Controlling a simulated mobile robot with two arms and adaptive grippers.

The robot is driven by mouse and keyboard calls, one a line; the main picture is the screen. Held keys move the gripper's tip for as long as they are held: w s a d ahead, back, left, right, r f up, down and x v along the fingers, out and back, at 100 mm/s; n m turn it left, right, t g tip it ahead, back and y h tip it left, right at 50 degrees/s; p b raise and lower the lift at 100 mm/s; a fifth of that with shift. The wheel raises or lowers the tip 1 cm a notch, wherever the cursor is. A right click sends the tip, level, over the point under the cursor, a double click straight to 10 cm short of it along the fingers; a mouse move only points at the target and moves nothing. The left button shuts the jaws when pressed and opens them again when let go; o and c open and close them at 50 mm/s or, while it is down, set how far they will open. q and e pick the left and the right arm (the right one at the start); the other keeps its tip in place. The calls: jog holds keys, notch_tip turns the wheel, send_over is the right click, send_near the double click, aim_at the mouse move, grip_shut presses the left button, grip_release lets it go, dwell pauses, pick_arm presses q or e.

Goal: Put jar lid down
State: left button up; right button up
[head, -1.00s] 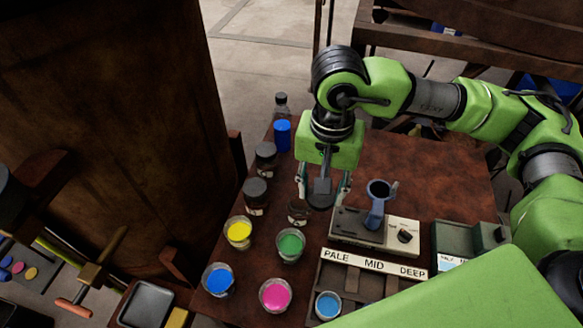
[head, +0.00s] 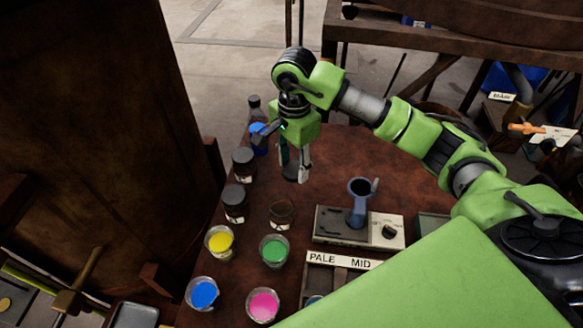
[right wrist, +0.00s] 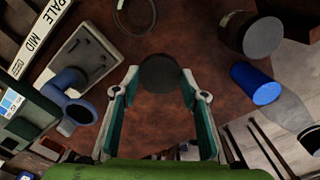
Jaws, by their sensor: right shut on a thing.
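My right gripper (head: 298,168) is shut on a dark round jar lid (right wrist: 160,73), seen between its fingertips in the right wrist view. In the head view the lid (head: 297,177) hangs behind and slightly right of an open glass jar (head: 282,214), apart from it. The open jar's rim (right wrist: 134,16) also shows at the top of the right wrist view. Whether the lid touches the brown table (head: 340,165) I cannot tell. My left gripper is not in view.
Dark-lidded jars (head: 235,204), a blue cylinder (head: 260,145) and a bottle (head: 255,104) line the table's left side. Cups of yellow (head: 219,241), green (head: 274,250), blue and pink paint stand in front. A device with a blue-grey cup (head: 359,205) stands right. The table's back right is clear.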

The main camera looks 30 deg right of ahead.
aim_at(292, 165)
jog(key=w+f, duration=0.1)
jog(key=f, duration=0.1)
jog(key=w+d+f, duration=0.1)
jog(key=w+f, duration=0.1)
jog(key=w+f+p, duration=0.1)
jog(key=f, duration=0.1)
jog(key=shift+w+d, duration=0.2)
jog(key=shift+d, duration=0.2)
notch_tip(292, 165, down, 2)
jog(key=shift+f+p, duration=0.1)
jog(key=shift+p, duration=0.7)
jog(key=shift+f, duration=0.4)
jog(key=shift+f+b, duration=0.4)
jog(key=shift+b, duration=0.1)
jog(key=o, duration=1.2)
jog(key=shift+r, duration=0.1)
